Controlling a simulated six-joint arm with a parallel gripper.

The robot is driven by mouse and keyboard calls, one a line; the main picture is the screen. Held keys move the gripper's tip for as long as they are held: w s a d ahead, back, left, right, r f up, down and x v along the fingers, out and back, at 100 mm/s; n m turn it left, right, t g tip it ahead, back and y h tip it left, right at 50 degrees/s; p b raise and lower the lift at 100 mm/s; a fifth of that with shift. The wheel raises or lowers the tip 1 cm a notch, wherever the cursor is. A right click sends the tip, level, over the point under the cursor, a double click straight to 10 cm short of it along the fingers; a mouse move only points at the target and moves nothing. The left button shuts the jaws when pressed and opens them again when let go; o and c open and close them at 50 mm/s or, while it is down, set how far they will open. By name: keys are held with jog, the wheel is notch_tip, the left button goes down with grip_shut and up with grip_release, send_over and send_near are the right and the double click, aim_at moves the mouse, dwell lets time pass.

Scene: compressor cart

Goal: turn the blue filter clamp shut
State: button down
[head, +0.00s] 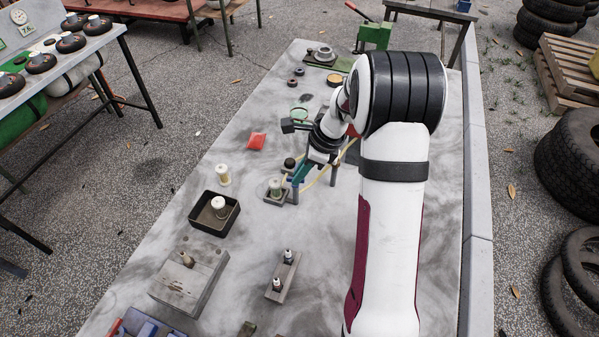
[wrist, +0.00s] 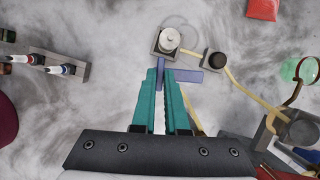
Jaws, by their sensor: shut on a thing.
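The filter (wrist: 169,40) is a pale round-topped cylinder on a small square grey base in the wrist view. It also shows in the head view (head: 275,184). The blue clamp (wrist: 190,77) appears as a blue-violet bar just below that base, with a short arm running down between my fingertips. My gripper (wrist: 165,70) has teal fingers, shut on the clamp's short arm. The right finger hides part of the clamp. In the head view my gripper (head: 295,183) reaches down just right of the filter; the clamp cannot be made out clearly there.
A black-topped fitting (wrist: 214,59) stands right of the filter, joined to yellow hose (wrist: 245,96).

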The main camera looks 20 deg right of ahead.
jog(key=n, duration=0.1)
jog(key=n+g, duration=0.1)
jog(key=n, duration=0.1)
jog(key=shift+w+d+n, duration=0.1)
jog(key=shift+w+n, duration=0.1)
jog(key=shift+n, duration=0.1)
jog(key=n+g, duration=0.1)
jog(key=n, duration=0.2)
jog(key=shift+w+n+g+y, duration=0.15)
jog(key=shift+n+g+y, duration=0.15)
jog(key=shift+g, duration=0.1)
jog(key=n, duration=0.2)
jog(key=n+g, duration=0.1)
jog(key=n, duration=0.1)
jog(key=shift+w+g, duration=0.2)
jog(key=shift+g, duration=0.1)
jog(key=shift+w+n+g+h, duration=0.1)
jog(key=shift+n+g+h, duration=0.45)
jog(key=shift+n, duration=1.45)
jog(key=c, duration=0.9)
grip_release()
jog(key=shift+c, duration=0.2)
